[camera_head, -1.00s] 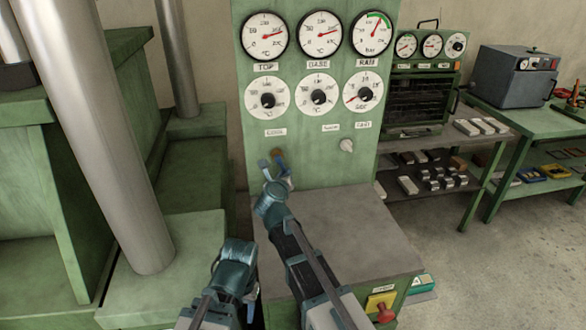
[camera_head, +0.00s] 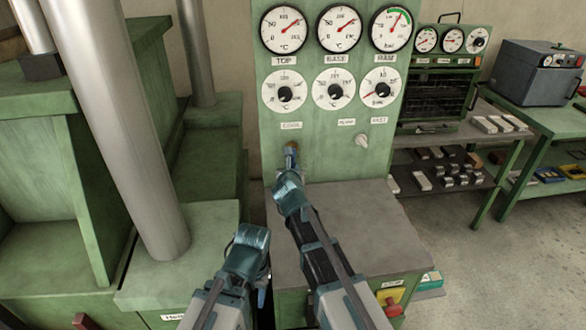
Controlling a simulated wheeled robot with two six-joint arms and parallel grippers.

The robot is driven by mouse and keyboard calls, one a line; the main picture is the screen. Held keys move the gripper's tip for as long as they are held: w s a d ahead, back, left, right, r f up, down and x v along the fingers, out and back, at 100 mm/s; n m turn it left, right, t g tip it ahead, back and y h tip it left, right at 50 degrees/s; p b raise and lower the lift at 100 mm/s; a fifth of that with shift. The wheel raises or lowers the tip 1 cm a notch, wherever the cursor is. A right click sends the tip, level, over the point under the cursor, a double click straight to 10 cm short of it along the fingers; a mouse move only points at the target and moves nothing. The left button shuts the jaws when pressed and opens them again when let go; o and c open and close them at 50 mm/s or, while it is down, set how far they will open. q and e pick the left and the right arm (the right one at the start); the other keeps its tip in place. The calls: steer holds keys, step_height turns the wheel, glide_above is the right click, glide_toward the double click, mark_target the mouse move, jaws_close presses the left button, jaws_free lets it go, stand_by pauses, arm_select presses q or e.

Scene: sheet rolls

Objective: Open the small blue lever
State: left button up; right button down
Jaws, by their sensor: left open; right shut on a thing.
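The small blue lever's brass pivot (camera_head: 293,146) shows on the green panel (camera_head: 330,155), under the COOL label. The lever itself is mostly hidden by my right gripper (camera_head: 291,158), which is shut on it at the panel face. My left gripper (camera_head: 262,293) is open and empty, low beside the left edge of the grey-topped cabinet; its fingers are only partly visible.
Gauges and dials (camera_head: 335,90) fill the panel above, and a pale knob (camera_head: 362,140) sits right of the lever. The grey cabinet top (camera_head: 370,225) is clear. A thick steel column (camera_head: 120,130) stands at left. A red button (camera_head: 391,309) is at lower right.

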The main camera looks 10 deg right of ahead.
steer(key=c, duration=0.8)
jaws_free()
steer(key=shift+c, duration=0.2)
steer(key=shift+s, duration=0.15)
